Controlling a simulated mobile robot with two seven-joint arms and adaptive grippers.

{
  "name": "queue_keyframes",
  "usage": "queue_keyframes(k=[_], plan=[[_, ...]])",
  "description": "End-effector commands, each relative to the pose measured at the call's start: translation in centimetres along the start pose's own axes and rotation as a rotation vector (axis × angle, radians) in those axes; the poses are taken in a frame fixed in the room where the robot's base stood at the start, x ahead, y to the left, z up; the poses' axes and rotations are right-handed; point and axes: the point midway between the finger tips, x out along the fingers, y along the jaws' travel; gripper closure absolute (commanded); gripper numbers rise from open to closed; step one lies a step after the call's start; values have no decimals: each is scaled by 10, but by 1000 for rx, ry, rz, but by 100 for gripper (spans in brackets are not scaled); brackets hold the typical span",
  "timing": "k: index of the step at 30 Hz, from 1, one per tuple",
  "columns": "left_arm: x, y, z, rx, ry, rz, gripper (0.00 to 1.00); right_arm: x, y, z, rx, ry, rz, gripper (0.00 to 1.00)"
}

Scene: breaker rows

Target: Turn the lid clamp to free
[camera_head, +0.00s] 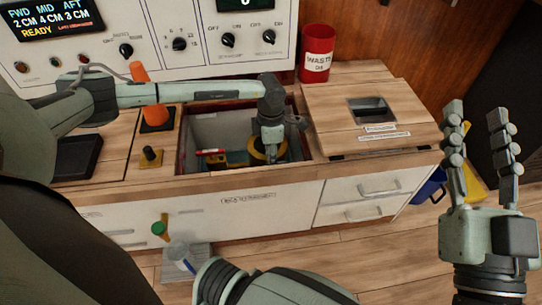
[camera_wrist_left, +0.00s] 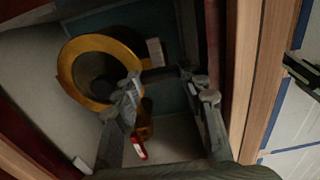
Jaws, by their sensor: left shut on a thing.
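An open well (camera_head: 216,125) is sunk in the wooden counter. A yellow ring-shaped part (camera_wrist_left: 72,62) lies down in it, and a piece of it shows in the head view (camera_head: 257,156). My left gripper (camera_head: 268,150) reaches down into the well. In the left wrist view my left gripper (camera_wrist_left: 160,80) is shut on the yellow part, its fingers apart on either side; the exact contact is too dark to see. No clamp is labelled; a black knob (camera_head: 151,155) stands upright on a yellow plate left of the well. My right gripper (camera_head: 478,112) is open and empty.
A panelled lid (camera_head: 335,100) with a recessed handle lies right of the well. A red waste cup (camera_head: 316,68) stands behind it. An orange cone-like handle (camera_head: 139,72) stands left of the well. A red-and-white item (camera_wrist_left: 138,147) lies inside the well. Drawers (camera_head: 350,200) are below.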

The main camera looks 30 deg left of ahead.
Motion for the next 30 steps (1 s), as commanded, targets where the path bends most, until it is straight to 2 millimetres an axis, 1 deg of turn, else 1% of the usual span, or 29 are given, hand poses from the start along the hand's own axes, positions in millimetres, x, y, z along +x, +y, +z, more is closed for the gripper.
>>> queue_keyframes(k=[13,14,18,30], plan=[[0,0,0,11,0,0,88,0,-1,-1,2,5,-1,60],[0,0,0,11,0,0,55,0,-1,-1,2,5,-1,60],[0,-1,0,10,0,-1,38,0,-1,-1,2,5,-1,60],[0,-4,1,13,1,-9,38,0,0,-2,0,6,0,60]])
